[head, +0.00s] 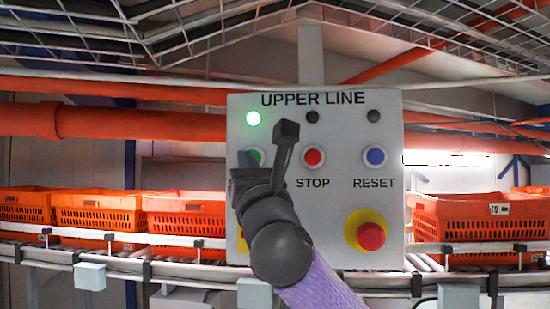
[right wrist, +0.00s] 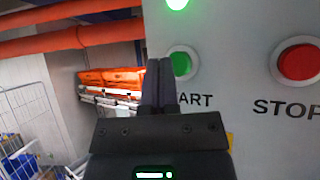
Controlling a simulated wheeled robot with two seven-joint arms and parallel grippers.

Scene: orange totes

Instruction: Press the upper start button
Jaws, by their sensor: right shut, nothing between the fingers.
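The white "UPPER LINE" control panel (head: 330,220) faces me in the head view. Its green start button (head: 257,154) is partly hidden behind my right gripper. In the right wrist view the green button (right wrist: 181,63) shows in a pale ring above the partly covered "START" label. My right gripper (head: 246,160) is shut and empty; its fingertips (right wrist: 158,66) overlap the left side of the button's ring in the wrist view. I cannot tell whether they touch it. A green lamp (head: 253,118) above the button is lit. My left gripper is not in view.
The red stop button (head: 313,157) and blue reset button (head: 375,157) sit to the right of start. A red emergency button (head: 371,236) on yellow is lower right. Orange totes (head: 100,215) stand on conveyor rails on both sides of the panel.

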